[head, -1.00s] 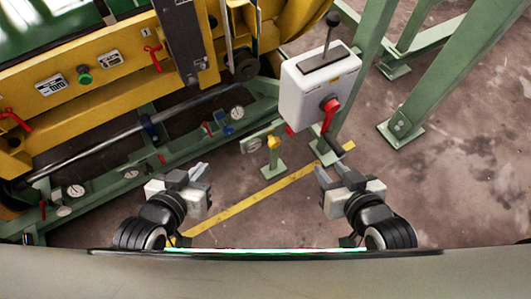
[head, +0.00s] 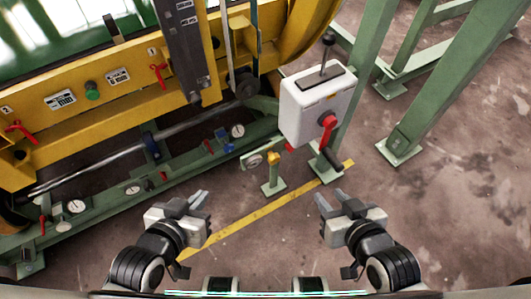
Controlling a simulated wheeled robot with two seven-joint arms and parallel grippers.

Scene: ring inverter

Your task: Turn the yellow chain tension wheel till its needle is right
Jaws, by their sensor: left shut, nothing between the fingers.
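A small yellow wheel (head: 273,157) sits on the green frame near the middle of the head view. A round pale gauge (head: 254,161) is just left of it, on a green plate; its needle is too small to read. My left gripper (head: 200,196) is below and left of the wheel, apart from it, shut and empty. My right gripper (head: 323,197) is below and right of the wheel, also touching nothing; its finger gap is unclear.
A white box (head: 314,103) with a red handle (head: 327,125) and a black lever stands right of the wheel. A green post (head: 353,75) rises behind it. Red levers, a blue valve (head: 222,138) and more gauges line the machine to the left. The floor before me is clear.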

